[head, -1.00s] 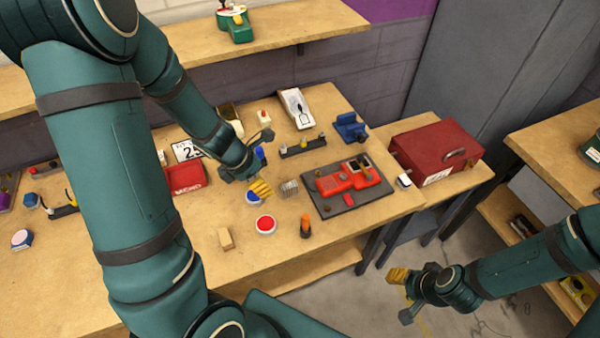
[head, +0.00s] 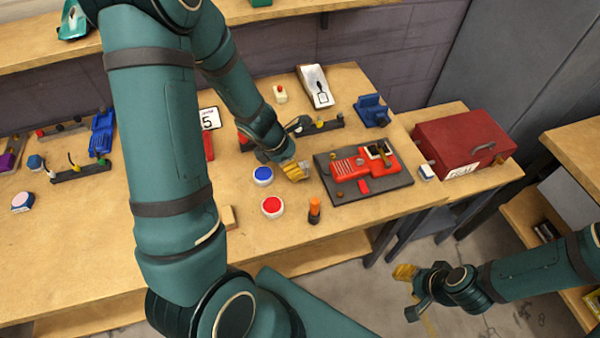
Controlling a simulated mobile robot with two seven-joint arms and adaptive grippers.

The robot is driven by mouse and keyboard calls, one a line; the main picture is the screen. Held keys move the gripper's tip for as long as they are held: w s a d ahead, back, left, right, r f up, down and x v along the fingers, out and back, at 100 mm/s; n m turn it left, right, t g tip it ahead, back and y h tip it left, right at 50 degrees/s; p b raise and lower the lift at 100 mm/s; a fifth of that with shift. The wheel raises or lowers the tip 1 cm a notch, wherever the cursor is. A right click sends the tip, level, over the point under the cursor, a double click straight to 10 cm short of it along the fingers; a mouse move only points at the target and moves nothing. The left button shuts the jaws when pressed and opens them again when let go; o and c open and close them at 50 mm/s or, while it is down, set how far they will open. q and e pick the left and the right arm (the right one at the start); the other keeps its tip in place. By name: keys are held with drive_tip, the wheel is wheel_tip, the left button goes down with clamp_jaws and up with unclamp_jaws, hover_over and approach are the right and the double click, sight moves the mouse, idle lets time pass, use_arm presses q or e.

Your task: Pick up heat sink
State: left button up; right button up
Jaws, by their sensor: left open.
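The heat sink is a small grey ribbed block (head: 305,168) on the wooden bench, just left of the dark board with the red car. My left gripper (head: 296,171), with yellow fingertips, is open right at the heat sink and covers most of it. I cannot tell whether the fingers touch it. My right gripper (head: 406,274) is over the floor, right of and in front of the bench, away from the heat sink. Its opening is unclear.
The dark board (head: 345,202) holds a red car (head: 352,168). Blue (head: 262,175) and red (head: 272,206) round buttons and an orange-topped peg (head: 314,209) stand in front. A dark rack (head: 318,128) lies behind. A red toolbox (head: 456,140) is at right.

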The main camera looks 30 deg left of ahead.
use_arm(q)
drive_tip(key=b+x, duration=0.3)
drive_tip(key=x, duration=0.2)
drive_tip(key=shift+w+d+f, duration=0.1)
drive_tip(key=shift+d, duration=0.1)
clamp_jaws()
